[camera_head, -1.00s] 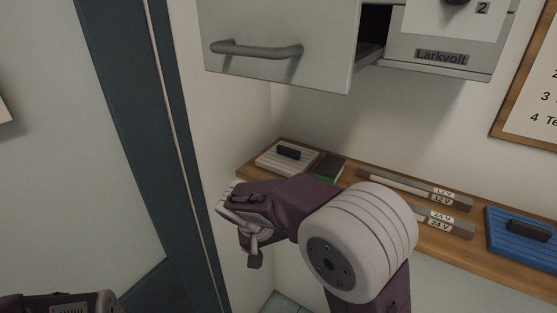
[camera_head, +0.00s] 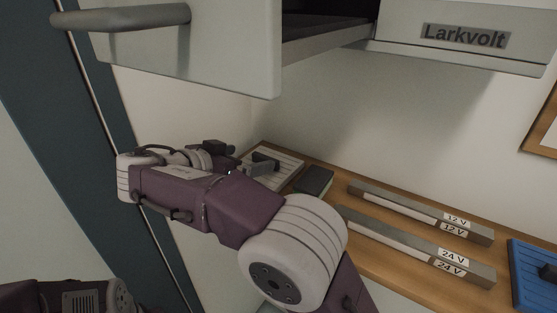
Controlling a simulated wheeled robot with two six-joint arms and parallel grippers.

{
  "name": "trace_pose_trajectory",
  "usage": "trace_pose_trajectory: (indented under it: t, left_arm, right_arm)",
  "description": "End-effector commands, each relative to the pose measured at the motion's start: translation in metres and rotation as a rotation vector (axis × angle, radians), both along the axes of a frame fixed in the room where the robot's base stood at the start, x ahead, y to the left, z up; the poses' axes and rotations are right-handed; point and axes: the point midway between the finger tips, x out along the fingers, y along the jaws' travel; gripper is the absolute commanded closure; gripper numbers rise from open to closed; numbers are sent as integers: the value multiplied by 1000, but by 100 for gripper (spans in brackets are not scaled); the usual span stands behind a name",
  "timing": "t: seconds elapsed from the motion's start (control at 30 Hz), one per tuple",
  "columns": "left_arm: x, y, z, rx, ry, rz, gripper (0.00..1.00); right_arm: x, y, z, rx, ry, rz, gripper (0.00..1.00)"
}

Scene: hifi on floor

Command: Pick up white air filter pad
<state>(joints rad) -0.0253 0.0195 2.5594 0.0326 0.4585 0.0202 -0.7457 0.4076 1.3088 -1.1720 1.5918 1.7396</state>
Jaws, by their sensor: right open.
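The white air filter pad (camera_head: 286,171) lies on the wooden shelf at its far left end. It is ribbed and has a black handle (camera_head: 266,158) on top. My right gripper (camera_head: 244,160) is open at the pad's left side, with its fingers close to the handle. Part of the pad is hidden behind the gripper and arm. I cannot tell whether the fingers touch the pad or handle. Only a part of my left arm shows at the bottom left; its gripper is out of view.
A dark block (camera_head: 314,181) sits just right of the pad. Bars labelled 12 V (camera_head: 420,211) and 24 V (camera_head: 415,244) lie further right, then a blue pad (camera_head: 533,270). A grey cabinet with an open door or drawer (camera_head: 190,55) and handle hangs above the shelf.

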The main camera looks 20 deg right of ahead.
Motion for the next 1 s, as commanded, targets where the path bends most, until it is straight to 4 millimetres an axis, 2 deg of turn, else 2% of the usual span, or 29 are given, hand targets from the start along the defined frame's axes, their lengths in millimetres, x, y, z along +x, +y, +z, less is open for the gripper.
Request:
trace_pose_trajectory:
  t: [0.07, 0.3, 0.47, 0.73, 1.0]
  left_arm:
    - [0, 0, 0, 0, 1, 0, 64]
    - [0, 0, 4, 0, 0, 1, 64]
    - [0, 0, 4, 0, 0, 0, 64]
    - [0, 0, 13, 0, 0, 0, 64]
    - [0, 0, 13, 0, 0, 0, 64]
  right_arm:
    - [1, -1, 0, 0, 0, 0, 2]
    - [19, -26, -13, -1, 3, -1, 2]
    - [23, -30, -16, 0, 2, 1, 2]
    - [44, -64, -35, -2, 4, -2, 2]
    - [48, -67, -39, 0, 3, 1, 2]
